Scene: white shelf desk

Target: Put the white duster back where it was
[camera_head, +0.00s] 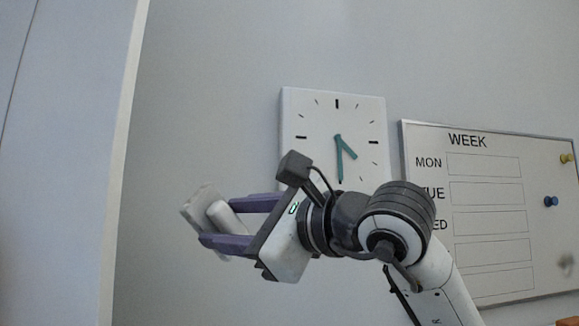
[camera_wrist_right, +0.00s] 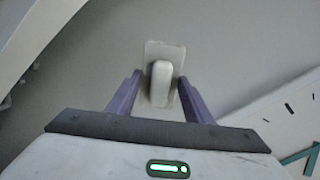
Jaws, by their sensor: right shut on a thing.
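The white duster (camera_head: 200,204) is a flat pale plate with a rounded block-shaped handle. My right gripper (camera_head: 217,224) comes in from the right and is shut on the duster's handle, with its purple fingers on either side. The duster is held up in the air, tilted, in front of the grey wall. In the right wrist view the duster (camera_wrist_right: 160,82) lies between and beyond the fingertips of my right gripper (camera_wrist_right: 160,88). My left gripper is not in view.
A square white clock (camera_head: 310,120) hangs on the wall behind my right arm. A whiteboard marked WEEK (camera_head: 487,200), with yellow and blue pins, is on the right. A tall white panel (camera_head: 60,160) stands at the left. The wall between panel and clock is bare.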

